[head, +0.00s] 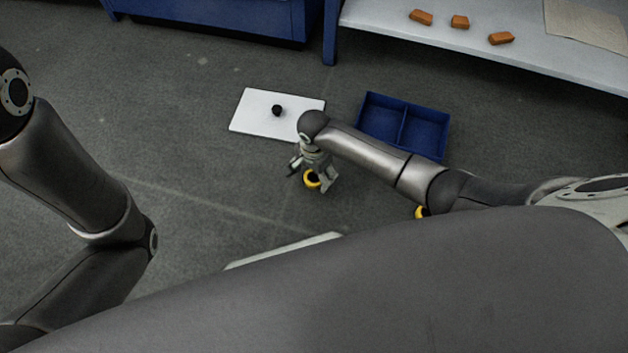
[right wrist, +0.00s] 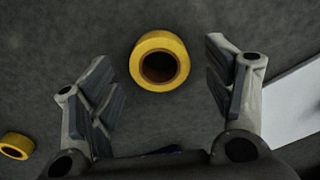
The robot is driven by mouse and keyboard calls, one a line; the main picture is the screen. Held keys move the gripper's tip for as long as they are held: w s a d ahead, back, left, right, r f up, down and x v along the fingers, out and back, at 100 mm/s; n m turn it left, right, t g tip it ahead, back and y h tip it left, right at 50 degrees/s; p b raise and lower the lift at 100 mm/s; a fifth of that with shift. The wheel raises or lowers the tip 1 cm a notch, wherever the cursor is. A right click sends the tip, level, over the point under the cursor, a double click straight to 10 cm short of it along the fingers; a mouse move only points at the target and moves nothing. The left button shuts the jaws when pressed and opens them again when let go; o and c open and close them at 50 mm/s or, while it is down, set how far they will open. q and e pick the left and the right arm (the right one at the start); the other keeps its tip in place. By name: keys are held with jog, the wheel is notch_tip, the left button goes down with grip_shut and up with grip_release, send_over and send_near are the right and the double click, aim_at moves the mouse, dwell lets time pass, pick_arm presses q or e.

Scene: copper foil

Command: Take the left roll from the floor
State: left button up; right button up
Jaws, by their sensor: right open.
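The left roll (head: 313,187), a yellow ring with a dark hole, lies on the floor below the white board. In the right wrist view the roll (right wrist: 160,42) shows between and slightly beyond the open fingers, touching neither. My right gripper (head: 311,176) is open and empty, pointing down over this roll; its fingers show at both sides in the right wrist view (right wrist: 160,75). A second yellow roll (head: 420,212) is farther right, mostly hidden behind my right arm. It also shows at the left edge of the right wrist view (right wrist: 14,146). My left gripper is out of view.
A white board (head: 248,118) with a small black object (head: 277,110) lies behind the gripper. A blue two-part tray (head: 428,113) stands behind my right forearm. Another pale flat edge (head: 285,248) shows in front. Several orange blocks (head: 460,21) sit on a shelf.

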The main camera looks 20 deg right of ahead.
jog(key=shift+f+b, duration=0.4)
jog(key=shift+f, duration=0.45)
jog(key=shift+c, duration=0.2)
jog(key=c, duration=1.1)
jog(key=shift+o, duration=0.2)
jog(key=shift+r, duration=0.1)
